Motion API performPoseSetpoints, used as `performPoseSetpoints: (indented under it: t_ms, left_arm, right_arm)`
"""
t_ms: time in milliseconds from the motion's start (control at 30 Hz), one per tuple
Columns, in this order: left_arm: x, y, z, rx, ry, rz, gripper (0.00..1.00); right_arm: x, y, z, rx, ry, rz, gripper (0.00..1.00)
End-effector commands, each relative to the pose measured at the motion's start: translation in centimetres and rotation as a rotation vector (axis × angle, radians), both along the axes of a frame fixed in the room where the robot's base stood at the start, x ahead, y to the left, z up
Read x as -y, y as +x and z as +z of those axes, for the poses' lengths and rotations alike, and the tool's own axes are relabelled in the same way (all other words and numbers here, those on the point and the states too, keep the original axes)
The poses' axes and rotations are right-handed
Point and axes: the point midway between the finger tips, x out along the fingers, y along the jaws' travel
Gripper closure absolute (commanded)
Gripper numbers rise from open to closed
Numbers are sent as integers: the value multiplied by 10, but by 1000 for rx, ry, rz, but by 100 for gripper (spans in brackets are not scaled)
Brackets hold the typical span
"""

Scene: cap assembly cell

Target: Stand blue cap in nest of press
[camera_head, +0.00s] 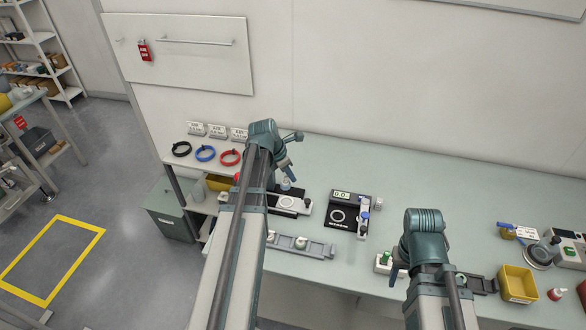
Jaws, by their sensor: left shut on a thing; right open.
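My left gripper (288,166) is over the back left of the bench, in front of the wall. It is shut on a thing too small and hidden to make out. A small pale blue-grey piece (286,184) shows just below its fingers; I cannot tell if this is the blue cap or if it is held. A black and white fixture (290,203) with a round ring lies below the gripper, partly behind my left arm; I cannot tell if it is the press. My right gripper (394,272) is open at the front of the bench, its fingers mostly hidden.
A black unit (348,214) with a display and white ring has blue-topped parts (364,216) at its right. A grey rail (316,247) lies in front. Black, blue and red rings (205,153) lie at left. A yellow bin (518,284) stands at right. The back middle bench is clear.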

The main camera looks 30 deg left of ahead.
Motion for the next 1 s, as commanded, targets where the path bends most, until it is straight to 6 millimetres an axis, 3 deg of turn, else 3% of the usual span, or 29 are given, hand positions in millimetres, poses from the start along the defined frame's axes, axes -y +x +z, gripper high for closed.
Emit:
performPoseSetpoints:
  t_ms: [267,800,1000]
  left_arm:
    - [1,0,-10,1,-2,-1,100]
    - [1,0,-62,2,-2,-2,100]
    - [1,0,-68,2,-2,-2,100]
  right_arm:
    - [0,0,-10,0,0,0,50]
    - [0,0,-62,0,0,-1,50]
    - [0,0,-68,0,0,-1,50]
